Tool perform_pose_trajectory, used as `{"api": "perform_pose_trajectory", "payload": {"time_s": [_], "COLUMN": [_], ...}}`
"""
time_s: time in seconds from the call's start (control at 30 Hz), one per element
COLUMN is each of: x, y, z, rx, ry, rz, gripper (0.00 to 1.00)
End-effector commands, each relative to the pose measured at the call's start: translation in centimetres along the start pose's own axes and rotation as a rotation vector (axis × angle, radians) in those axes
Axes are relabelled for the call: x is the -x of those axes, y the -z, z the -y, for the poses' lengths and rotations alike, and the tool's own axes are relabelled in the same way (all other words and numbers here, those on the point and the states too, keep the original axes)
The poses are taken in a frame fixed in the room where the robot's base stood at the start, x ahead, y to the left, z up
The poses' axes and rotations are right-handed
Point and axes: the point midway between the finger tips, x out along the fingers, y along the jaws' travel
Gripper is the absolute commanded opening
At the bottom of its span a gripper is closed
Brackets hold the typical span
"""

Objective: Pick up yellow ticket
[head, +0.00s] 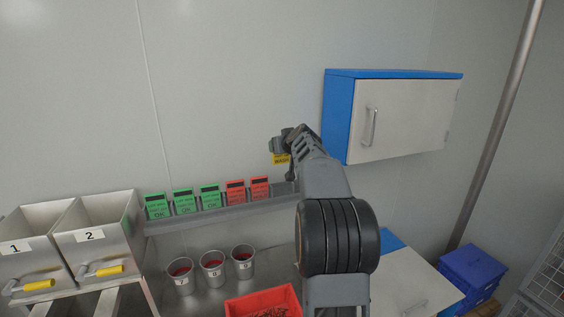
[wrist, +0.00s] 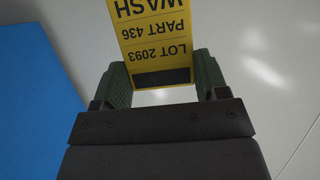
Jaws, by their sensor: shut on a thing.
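The yellow ticket (wrist: 158,35) is between the two fingers of my gripper (wrist: 155,85) in the wrist view. It reads WASH, PART 436, LOT 2093, upside down in that view, with a dark band at its gripped end. In the head view my gripper (head: 283,142) is up near the wall, above the ticket ledge, and is shut on the ticket. A small part of the yellow ticket (head: 281,159) shows just below the gripper there. The ticket is clear of the ledge; part of it is hidden by the gripper.
Green tickets (head: 184,201) and red tickets (head: 236,190) stand on the ledge (head: 222,210). A blue and white wall cabinet (head: 405,115) is close right of the gripper. Below are metal cups (head: 212,272), a red bin (head: 262,304) and numbered drawers (head: 95,240).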

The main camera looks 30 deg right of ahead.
Motion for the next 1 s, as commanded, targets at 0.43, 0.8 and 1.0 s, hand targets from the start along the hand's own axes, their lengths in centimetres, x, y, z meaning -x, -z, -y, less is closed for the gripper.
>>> {"api": "perform_pose_trajectory", "payload": {"time_s": [0.43, 0.8, 1.0], "x": [3.8, 5.1, 5.5], "y": [9.2, 12.6, 13.5], "z": [-0.2, -0.2, -0.1], "rx": [-0.001, -0.001, -0.001], "ry": [-0.003, 0.000, -0.001], "rz": [-0.002, 0.000, 0.000], "gripper": [0.45, 0.45, 0.45]}}
